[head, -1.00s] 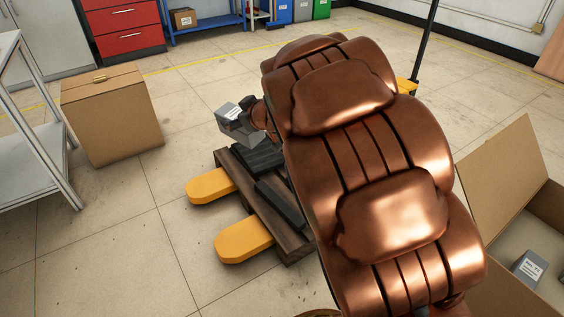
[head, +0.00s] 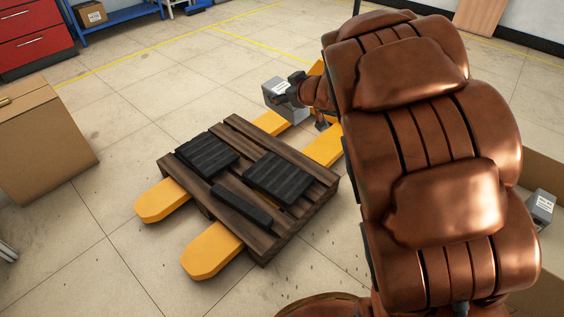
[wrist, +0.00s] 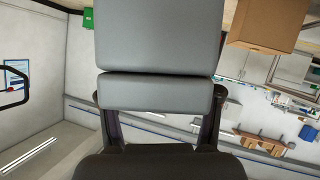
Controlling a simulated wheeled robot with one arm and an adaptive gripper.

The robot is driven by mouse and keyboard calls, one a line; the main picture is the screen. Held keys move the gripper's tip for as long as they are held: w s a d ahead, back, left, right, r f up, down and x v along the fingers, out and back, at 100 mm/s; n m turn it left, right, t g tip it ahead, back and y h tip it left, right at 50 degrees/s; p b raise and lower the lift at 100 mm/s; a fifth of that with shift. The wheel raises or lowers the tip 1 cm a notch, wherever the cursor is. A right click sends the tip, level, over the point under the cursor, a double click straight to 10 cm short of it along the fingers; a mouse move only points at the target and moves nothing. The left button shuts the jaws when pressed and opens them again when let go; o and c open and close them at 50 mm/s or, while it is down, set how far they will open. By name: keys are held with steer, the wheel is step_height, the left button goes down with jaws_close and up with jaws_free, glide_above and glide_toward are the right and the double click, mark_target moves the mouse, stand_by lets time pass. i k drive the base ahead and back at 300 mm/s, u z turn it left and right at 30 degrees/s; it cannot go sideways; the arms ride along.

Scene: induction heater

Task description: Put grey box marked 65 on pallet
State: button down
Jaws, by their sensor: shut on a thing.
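My gripper (head: 296,90) is shut on a grey box (head: 274,88) with a white label; the number is too small to read. In the wrist view the grey box (wrist: 160,45) fills the top middle between the two fingers of my gripper (wrist: 160,98). The wooden pallet (head: 222,197) lies on yellow forks at the centre of the head view. The held box appears beyond the pallet's far edge, near the rear of the forks, and looks raised. Black slabs lie on the pallet, with no grey box on it.
Yellow forks (head: 210,252) stick out toward the near left. A closed cardboard box (head: 45,140) stands at left. Another grey box (head: 541,207) sits in an open carton (head: 545,170) at right, partly behind my arm. The floor left of the pallet is clear.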

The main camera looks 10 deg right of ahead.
mark_target(273, 147)
steer(key=z, duration=0.25)
steer(key=i, duration=0.85)
steer(key=u, duration=1.1)
